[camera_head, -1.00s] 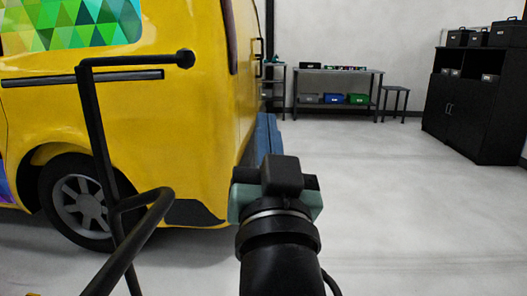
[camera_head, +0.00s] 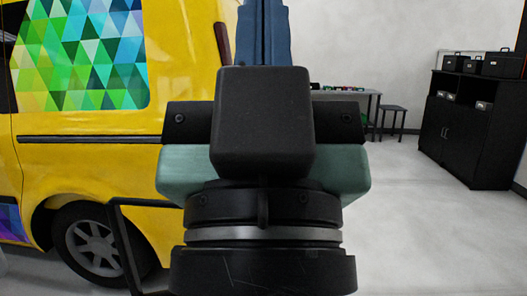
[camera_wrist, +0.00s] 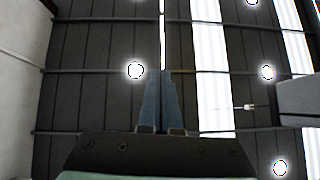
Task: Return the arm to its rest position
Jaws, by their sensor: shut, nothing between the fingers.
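My gripper (camera_head: 264,30) stands large in the middle of the head view, with its blue fingers pointing up and together. The black camera block and green housing of my wrist are below the fingers and close to the head camera. In the wrist view my gripper (camera_wrist: 160,75) has its two blue fingers side by side, shut and empty, against the ceiling. My wrist hides part of the van and the room behind it.
A yellow van (camera_head: 75,165) with a colourful triangle pattern stands at the left. A black cabinet (camera_head: 463,135) with black cases on top is at the right. A workbench (camera_head: 365,98) and a stool (camera_head: 395,115) are at the back. Floor (camera_head: 420,230) at the right is clear.

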